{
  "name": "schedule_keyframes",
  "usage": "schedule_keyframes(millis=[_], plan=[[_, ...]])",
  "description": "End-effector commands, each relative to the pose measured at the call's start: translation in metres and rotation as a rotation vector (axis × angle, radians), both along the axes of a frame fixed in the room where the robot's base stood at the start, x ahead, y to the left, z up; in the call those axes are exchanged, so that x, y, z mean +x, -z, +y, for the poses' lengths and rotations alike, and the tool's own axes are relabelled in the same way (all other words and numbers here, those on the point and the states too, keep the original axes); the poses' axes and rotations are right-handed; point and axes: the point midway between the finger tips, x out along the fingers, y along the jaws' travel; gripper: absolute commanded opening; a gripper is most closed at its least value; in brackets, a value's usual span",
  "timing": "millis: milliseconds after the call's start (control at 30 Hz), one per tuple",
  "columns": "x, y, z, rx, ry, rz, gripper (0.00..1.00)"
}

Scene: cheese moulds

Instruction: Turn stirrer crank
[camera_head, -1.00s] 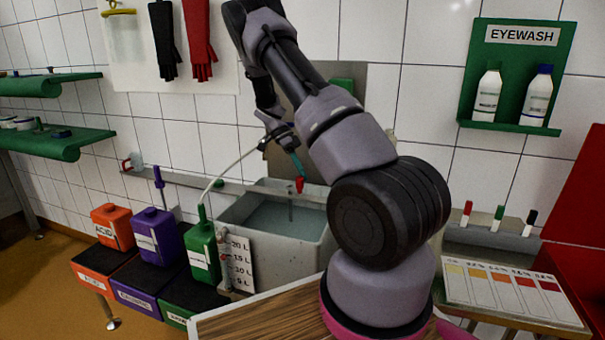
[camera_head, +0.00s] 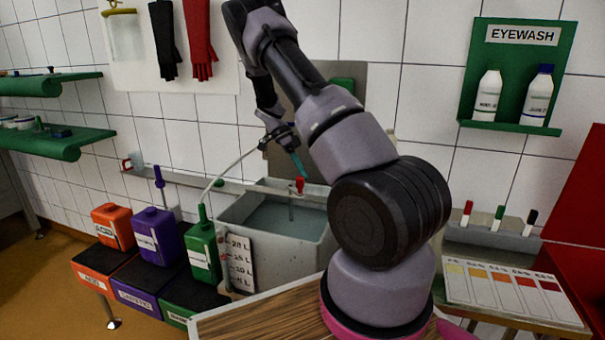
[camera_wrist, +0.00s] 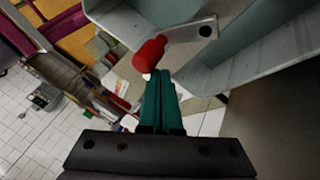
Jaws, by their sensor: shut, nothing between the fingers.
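The stirrer crank has a red handle (camera_head: 299,185) above the grey tank (camera_head: 240,208) of liquid, with a thin shaft going down into the liquid. In the wrist view the red handle (camera_wrist: 150,53) sits on the end of a flat grey crank arm (camera_wrist: 192,33). My gripper (camera_head: 300,172) has teal fingers, shut and empty, with the tips right by the handle. In the wrist view the fingertips (camera_wrist: 160,75) point at the handle's lower end. I cannot tell whether they touch it.
Orange (camera_head: 113,226), purple (camera_head: 158,236) and green (camera_head: 203,252) canisters stand left of the tank. A pale hose (camera_head: 228,168) arches near my gripper. A colour chart (camera_head: 513,285) lies at the right. An eyewash shelf (camera_head: 512,126) hangs on the tiled wall.

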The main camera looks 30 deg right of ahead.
Motion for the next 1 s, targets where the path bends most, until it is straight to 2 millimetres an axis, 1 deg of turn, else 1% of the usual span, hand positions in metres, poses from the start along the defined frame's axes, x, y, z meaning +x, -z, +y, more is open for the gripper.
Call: schedule_keyframes(millis=[167,267,367,600,800,900,1000], plan=[[0.000,0.000,0.000,0.000,0.000,0.000,0.00],[0.003,-0.003,0.001,-0.001,0.000,-0.001,0.00],[0.010,-0.013,0.004,0.000,0.000,-0.003,0.00],[0.036,-0.052,0.017,0.000,-0.001,-0.003,0.00],[0.053,-0.077,0.025,-0.001,-0.002,-0.002,0.00],[0.057,-0.084,0.027,-0.001,-0.001,-0.003,0.00],[0.054,-0.088,0.022,0.000,-0.014,-0.013,0.00]])
